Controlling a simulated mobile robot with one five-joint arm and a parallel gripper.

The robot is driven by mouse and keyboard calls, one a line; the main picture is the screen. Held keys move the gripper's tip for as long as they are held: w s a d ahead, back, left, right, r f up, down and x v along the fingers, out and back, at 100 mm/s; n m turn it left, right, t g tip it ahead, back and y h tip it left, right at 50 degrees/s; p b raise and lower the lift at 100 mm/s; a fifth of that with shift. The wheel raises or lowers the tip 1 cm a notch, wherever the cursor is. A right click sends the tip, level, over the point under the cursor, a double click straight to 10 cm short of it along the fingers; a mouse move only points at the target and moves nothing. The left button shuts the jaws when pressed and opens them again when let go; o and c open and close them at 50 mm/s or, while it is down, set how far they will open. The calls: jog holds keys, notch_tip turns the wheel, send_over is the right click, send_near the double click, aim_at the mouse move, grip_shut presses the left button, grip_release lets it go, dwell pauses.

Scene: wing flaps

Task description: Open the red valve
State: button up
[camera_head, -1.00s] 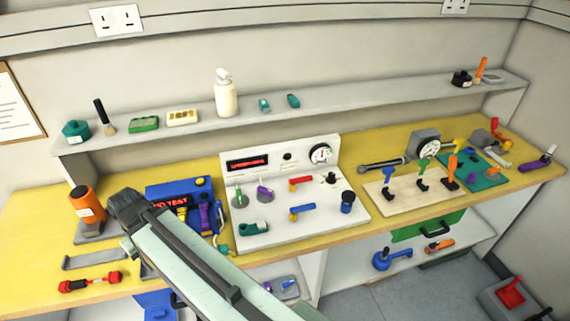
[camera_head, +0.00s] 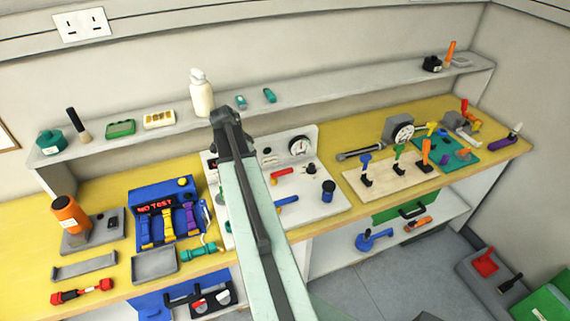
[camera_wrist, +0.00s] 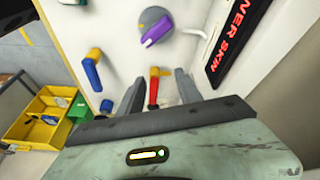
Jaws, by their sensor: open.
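The red valve (camera_head: 284,172) is a short red lever on the white panel (camera_head: 328,206), partly beside my arm in the head view. In the wrist view the red valve (camera_wrist: 154,92) has an orange end and appears between my fingers. My gripper (camera_wrist: 160,78) is open and empty, its two grey fingers on either side of the lever. I cannot tell how close they are in depth. In the head view my gripper (camera_head: 229,122) shows above the panel's left part, its fingertips hidden.
A blue lever (camera_wrist: 91,74) sits near the red one, and a purple knob (camera_wrist: 156,32) is beyond it. A gauge (camera_head: 301,145) stands at the panel's back. A blue tester (camera_head: 165,212) is to the left. A levered board (camera_head: 385,187) is to the right.

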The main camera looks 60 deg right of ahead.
aim_at(285, 170)
jog(key=s+d+m, duration=0.1)
jog(key=s+d, duration=0.1)
jog(key=s+d+m, duration=0.1)
jog(key=s+d, duration=0.1)
jog(key=d, duration=0.1)
jog(key=s+d+m+g, duration=0.1)
jog(key=s+d+m, duration=0.1)
jog(key=shift+d+r, duration=0.3)
jog(key=b+x, duration=0.7)
jog(key=shift+w+f, duration=0.15)
jog(key=shift+f, duration=0.05)
jog(key=shift+d+f, duration=0.1)
jog(key=shift+f, duration=0.15)
jog(key=shift+r, duration=0.1)
grip_shut()
jog(key=shift+s, duration=0.2)
